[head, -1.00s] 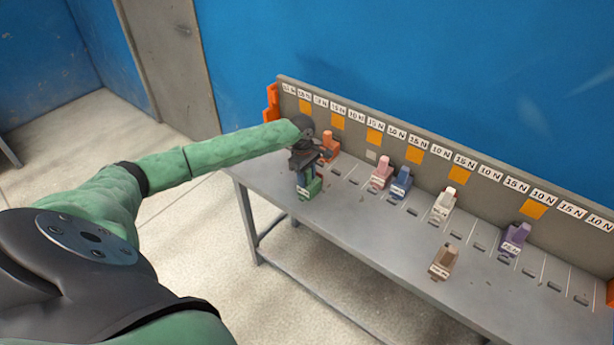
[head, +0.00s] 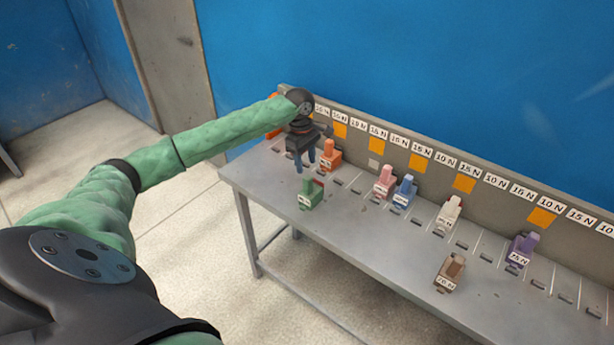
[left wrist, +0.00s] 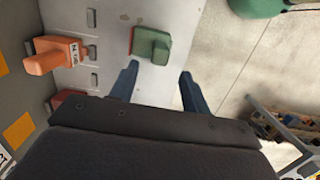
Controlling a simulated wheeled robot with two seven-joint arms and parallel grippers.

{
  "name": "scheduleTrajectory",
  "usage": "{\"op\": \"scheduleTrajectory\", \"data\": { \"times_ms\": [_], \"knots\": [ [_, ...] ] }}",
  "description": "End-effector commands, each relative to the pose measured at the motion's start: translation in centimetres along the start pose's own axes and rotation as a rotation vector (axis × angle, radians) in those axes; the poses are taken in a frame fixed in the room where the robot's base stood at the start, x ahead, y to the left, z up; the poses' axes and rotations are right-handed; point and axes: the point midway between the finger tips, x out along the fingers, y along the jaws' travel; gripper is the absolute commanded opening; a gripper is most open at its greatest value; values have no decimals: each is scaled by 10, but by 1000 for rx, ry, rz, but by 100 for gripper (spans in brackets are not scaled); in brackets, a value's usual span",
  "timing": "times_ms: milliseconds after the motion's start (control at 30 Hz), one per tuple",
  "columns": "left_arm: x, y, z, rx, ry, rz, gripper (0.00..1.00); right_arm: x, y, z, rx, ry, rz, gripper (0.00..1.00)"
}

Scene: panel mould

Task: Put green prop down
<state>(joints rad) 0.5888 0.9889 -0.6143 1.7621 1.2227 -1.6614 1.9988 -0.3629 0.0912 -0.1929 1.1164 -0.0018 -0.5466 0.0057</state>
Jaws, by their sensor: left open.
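The green prop (head: 311,194) stands on the grey table (head: 345,225) near its left end, close to the front edge. It also shows in the left wrist view (left wrist: 152,45), beyond the fingertips. My left gripper (head: 305,166) is open and empty, above and just behind the green prop and apart from it. Its two dark blue fingers show spread in the left wrist view (left wrist: 156,82). My right gripper is in neither view.
An orange prop (head: 330,157) stands beside my left gripper at the back row. Pink (head: 384,182), blue (head: 405,191), white (head: 449,213), purple (head: 521,250) and brown (head: 451,272) props stand farther right. A labelled back panel (head: 420,163) bounds the table. The front middle is clear.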

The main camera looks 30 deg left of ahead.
Motion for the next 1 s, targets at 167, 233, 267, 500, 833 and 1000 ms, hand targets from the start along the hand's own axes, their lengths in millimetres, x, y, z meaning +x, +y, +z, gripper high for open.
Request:
{"op": "scheduleTrajectory", "data": {
  "times_ms": [167, 233, 267, 500, 833, 1000],
  "knots": [
    [-16, 0, 0, 0, 0, 2, 47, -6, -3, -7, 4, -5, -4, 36],
    [-20, 0, 0, 0, 0, 0, 47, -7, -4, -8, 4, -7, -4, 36],
    [-20, 0, 0, 0, 0, 0, 47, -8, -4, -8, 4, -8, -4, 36],
    [-21, 0, 0, 0, 0, 0, 47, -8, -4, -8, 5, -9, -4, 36],
    [-19, 0, 1, 5, 0, 0, 47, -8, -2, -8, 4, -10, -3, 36],
    [8, -8, 23, 106, 0, 2, 47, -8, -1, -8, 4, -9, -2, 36]
  ]
}}
